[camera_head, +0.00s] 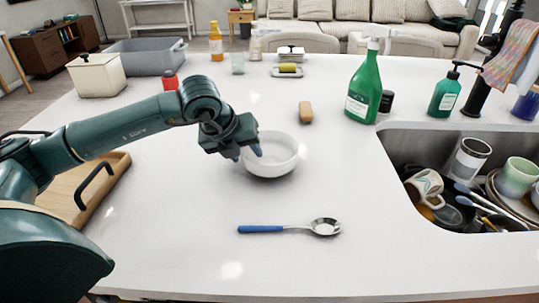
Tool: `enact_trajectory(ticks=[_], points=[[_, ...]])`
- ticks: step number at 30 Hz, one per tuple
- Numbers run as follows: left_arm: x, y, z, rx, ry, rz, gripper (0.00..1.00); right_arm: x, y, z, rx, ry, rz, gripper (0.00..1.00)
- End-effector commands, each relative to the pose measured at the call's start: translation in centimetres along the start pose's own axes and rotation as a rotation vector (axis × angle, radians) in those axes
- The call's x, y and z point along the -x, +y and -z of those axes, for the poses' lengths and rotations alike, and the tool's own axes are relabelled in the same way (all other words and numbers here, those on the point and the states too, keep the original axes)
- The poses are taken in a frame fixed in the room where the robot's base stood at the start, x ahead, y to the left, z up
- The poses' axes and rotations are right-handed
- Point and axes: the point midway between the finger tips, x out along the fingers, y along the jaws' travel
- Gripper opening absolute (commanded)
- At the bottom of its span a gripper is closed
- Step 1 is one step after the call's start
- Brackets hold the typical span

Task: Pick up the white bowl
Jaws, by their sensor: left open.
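The white bowl (274,162) stands upright on the white countertop, in the middle of the head view. It looks empty. My left gripper (247,151) is at the bowl's left rim, pointing down, with its fingers apart. One fingertip shows over the inside of the bowl and the other at its outer left side. Whether either finger touches the bowl cannot be told. The arm hides the bowl's far left edge. My right gripper is not in view.
A spoon with a blue handle (290,228) lies in front of the bowl. A brown sponge (305,112) and a green spray bottle (365,88) stand behind it to the right. A sink (405,150) full of dishes is at right. A wooden tray (112,172) is at left.

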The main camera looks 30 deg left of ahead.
Motion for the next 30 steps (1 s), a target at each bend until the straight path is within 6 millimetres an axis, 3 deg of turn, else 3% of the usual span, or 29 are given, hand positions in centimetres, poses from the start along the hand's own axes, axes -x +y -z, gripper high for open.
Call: enact_trajectory(ticks=[9, 24, 30], points=[[-0.77, 0.04, 0.03, 0.000, 0.000, 0.000, 0.42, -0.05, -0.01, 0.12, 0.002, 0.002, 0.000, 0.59], [-0.72, 0.05, 0.01, 0.000, 0.000, -0.001, 0.01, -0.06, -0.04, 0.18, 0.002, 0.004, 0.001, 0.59], [-0.67, 0.02, -0.06, 0.000, -0.002, 0.001, 0.00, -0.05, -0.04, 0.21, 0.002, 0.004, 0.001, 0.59]])
